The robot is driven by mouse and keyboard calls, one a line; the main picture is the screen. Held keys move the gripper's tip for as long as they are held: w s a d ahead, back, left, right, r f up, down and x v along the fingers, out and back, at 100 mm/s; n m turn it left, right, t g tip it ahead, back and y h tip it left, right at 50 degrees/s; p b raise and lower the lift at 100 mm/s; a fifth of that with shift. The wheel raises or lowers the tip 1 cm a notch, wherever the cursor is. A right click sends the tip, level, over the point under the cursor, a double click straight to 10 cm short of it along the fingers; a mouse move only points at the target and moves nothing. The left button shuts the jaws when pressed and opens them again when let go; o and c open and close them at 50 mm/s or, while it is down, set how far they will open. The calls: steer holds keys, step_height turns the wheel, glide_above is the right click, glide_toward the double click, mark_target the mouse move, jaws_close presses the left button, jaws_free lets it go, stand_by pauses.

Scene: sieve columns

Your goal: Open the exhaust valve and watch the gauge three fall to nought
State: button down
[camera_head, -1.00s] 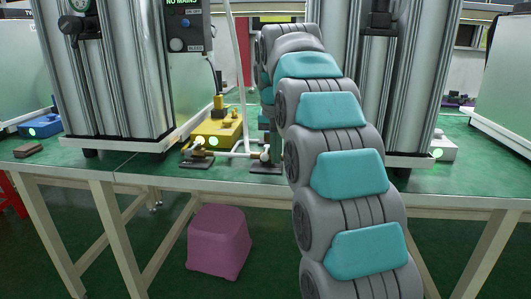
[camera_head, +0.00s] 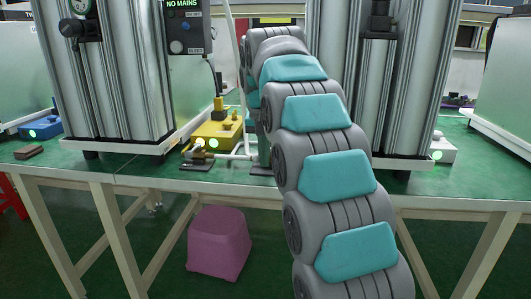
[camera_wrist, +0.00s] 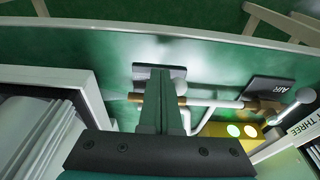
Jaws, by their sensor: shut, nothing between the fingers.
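My gripper (camera_wrist: 160,78) is shut and empty, its fingers pointing at the valve on the bench in the wrist view. In the head view its fingers (camera_head: 264,148) stand over that same valve. I cannot pick out gauge three.
White pipes (camera_head: 238,155) join the valves. A yellow block (camera_head: 217,130) stands behind them, also in the wrist view (camera_wrist: 228,130). Tall columns (camera_head: 115,70) stand either side. A purple stool (camera_head: 218,243) is under the bench.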

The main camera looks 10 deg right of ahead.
steer(key=shift+w+a, duration=0.1)
steer(key=shift+a, duration=0.25)
steer(key=shift+w+a+p, duration=0.4)
steer(key=shift+a, duration=0.25)
steer(key=shift+w+a+r+p, duration=0.1)
steer(key=shift+w+a+p, duration=0.35)
steer(key=shift+p, duration=0.05)
steer(key=shift+w+a, duration=0.15)
steer(key=shift+a, duration=0.1)
